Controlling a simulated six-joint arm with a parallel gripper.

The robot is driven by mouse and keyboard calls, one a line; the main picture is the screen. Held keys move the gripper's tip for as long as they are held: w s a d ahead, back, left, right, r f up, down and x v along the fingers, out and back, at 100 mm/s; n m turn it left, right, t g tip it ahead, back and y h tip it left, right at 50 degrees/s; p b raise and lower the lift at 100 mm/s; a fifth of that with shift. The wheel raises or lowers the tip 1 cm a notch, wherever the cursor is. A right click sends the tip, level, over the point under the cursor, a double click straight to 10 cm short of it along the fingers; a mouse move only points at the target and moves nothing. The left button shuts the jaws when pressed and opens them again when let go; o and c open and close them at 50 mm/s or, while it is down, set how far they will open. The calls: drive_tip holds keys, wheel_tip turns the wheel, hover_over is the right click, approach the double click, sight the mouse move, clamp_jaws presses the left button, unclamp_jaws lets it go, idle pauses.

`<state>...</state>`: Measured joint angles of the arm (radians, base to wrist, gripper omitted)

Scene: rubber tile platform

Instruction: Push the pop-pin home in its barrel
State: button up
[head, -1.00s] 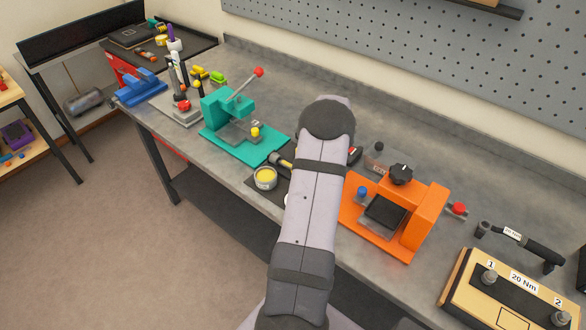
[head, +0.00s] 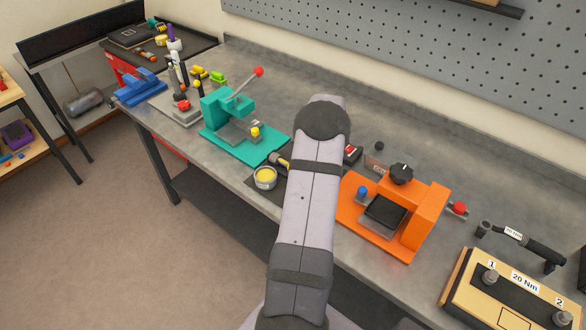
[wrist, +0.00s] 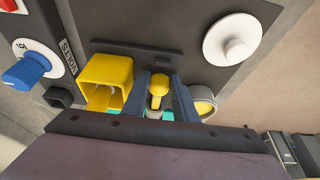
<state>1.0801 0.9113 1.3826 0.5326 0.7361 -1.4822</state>
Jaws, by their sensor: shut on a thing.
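In the wrist view, my gripper (wrist: 161,84) has its two blue-grey fingers on either side of a yellow round-headed pin with a short stem, the pop-pin (wrist: 156,82). The fingers are shut on it. The lower end of the pin is hidden between the fingers, and a little teal shows below. In the head view, my own arm hides the gripper and the pin.
A yellow square socket (wrist: 105,78) stands left of the fingers, a round tin (wrist: 203,103) right. A white disc (wrist: 231,38) and blue knob (wrist: 25,72) are nearby. In the head view, a teal fixture (head: 236,141) and an orange fixture (head: 425,215) flank my arm.

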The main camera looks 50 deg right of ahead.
drive_tip(key=shift+w, duration=0.85)
drive_tip(key=o, duration=1.1)
drive_tip(key=shift+o, duration=0.2)
drive_tip(key=shift+r, duration=0.1)
drive_tip(key=shift+s+d+r+b, duration=0.1)
drive_tip(key=shift+s+r+b, duration=0.1)
drive_tip(key=shift+r+b, duration=0.35)
drive_tip(key=b+v, duration=0.2)
drive_tip(key=v, duration=0.4)
drive_tip(key=shift+a, duration=0.2)
drive_tip(key=shift+f, duration=0.1)
